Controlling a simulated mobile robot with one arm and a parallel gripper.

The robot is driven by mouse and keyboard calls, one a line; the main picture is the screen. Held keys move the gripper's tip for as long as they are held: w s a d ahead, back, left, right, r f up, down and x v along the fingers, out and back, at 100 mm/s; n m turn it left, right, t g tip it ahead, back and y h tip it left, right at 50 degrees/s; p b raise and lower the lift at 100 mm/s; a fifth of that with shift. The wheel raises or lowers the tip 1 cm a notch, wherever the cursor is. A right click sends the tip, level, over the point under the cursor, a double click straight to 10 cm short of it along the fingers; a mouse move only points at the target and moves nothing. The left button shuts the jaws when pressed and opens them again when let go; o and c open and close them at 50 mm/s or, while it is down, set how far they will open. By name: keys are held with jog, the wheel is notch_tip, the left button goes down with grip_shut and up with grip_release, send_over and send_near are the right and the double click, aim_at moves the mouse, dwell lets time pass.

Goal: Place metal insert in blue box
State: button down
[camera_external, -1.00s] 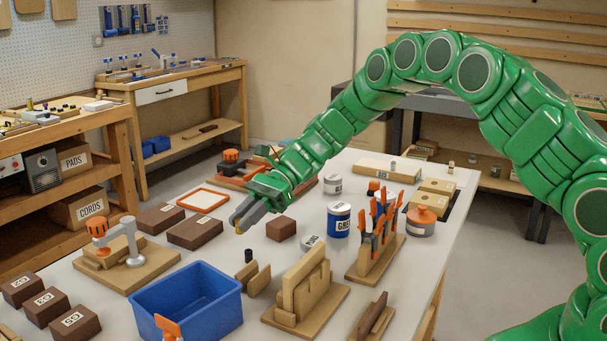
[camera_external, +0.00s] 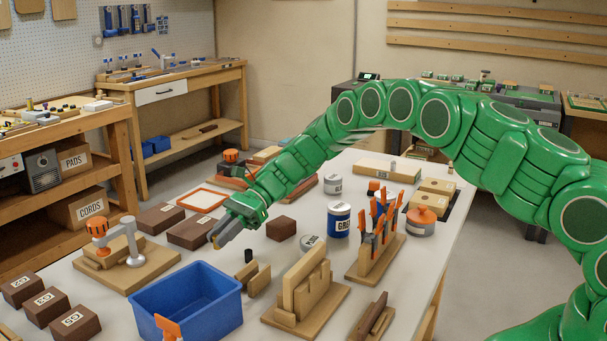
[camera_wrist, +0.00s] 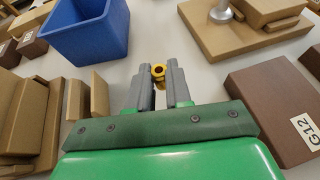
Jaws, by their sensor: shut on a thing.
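My gripper (camera_external: 216,241) is above the bench, behind the blue box in the outside view. Its grey fingers are shut on a small brass-coloured metal insert (camera_wrist: 158,72), a ring-ended piece that shows between the fingertips in the wrist view. In the outside view the insert is just a small yellowish spot at the fingertips. The blue box (camera_external: 186,306) stands open on the bench nearer the camera, lower than the gripper. It also shows in the wrist view (camera_wrist: 92,38) at the upper left, ahead of the fingertips and apart from them. The visible part of its inside looks empty.
A wooden stand with an orange-knobbed clamp (camera_external: 124,262) is left of the box. Wooden blocks (camera_external: 305,293) and a screwdriver rack (camera_external: 376,255) stand to its right. A small black cylinder (camera_external: 249,256) is close by the gripper. Brown blocks (camera_external: 188,232) lie behind.

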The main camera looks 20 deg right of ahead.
aim_at(223, 261)
jog(key=shift+w+a+f, duration=0.1)
jog(key=shift+a+f, duration=0.05)
jog(key=shift+f, duration=0.25)
jog(key=shift+w+a+f, duration=0.1)
jog(key=shift+f, duration=1.45)
jog(key=c, duration=1.1)
grip_release()
jog(key=shift+f, duration=0.15)
jog(key=shift+o, duration=0.2)
jog(key=v, duration=1.2)
